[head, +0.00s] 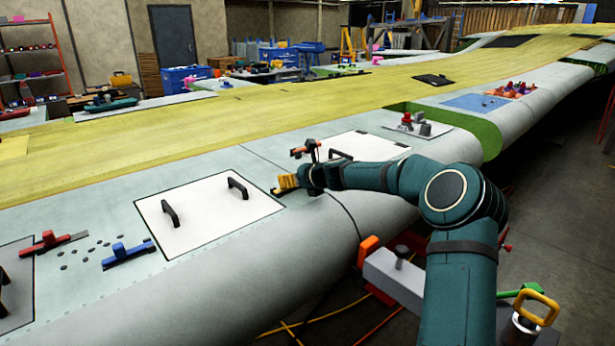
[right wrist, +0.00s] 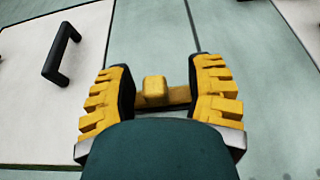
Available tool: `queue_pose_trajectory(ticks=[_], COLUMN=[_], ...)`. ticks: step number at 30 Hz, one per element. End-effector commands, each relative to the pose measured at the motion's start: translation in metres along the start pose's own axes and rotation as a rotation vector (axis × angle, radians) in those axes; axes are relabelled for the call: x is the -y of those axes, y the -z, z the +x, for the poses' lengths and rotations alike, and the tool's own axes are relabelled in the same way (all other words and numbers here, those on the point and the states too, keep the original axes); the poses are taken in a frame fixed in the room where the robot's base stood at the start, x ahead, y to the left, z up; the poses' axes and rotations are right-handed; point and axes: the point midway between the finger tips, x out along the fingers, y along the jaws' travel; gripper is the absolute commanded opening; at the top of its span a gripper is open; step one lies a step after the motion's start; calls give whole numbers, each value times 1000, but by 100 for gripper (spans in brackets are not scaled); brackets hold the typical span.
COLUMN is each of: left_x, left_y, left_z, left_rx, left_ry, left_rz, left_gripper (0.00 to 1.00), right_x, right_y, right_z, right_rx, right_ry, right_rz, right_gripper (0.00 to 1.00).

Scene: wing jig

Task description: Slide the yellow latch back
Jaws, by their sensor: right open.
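The yellow latch (right wrist: 156,90) is a small block with a raised knob on a flat bar, on the pale grey wing surface beside a white panel (head: 207,213). In the right wrist view it sits between the two yellow fingers of my right gripper (right wrist: 161,97). The fingers are open, one on each side, with gaps to the knob. In the head view my right gripper (head: 287,183) is low over the wing at the panel's right edge, and it mostly hides the latch. My left gripper is not in view.
The white panel has two black handles (head: 238,188). A red latch (head: 48,242) and a blue latch (head: 127,252) lie to the left. The wing's rounded front edge is near.

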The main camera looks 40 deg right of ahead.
Motion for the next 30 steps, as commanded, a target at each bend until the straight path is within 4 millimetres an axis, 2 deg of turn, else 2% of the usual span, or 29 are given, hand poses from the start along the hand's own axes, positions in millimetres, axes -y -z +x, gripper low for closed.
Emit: queue_pose_trajectory(ticks=[6, 15, 21, 30], left_x=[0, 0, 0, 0], left_y=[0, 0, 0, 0], left_z=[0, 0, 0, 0], left_rx=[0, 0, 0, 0], left_ry=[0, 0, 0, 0], left_rz=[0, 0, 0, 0], left_gripper=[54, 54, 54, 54], right_x=[2, 2, 2, 1], right_y=[1, 1, 1, 1], right_z=[-40, -85, -100, -104], right_rx=[-2, -3, -2, -1], right_ry=[6, 6, 4, 3], right_rz=[-1, -1, -1, -1], right_gripper=[53, 53, 53, 53])
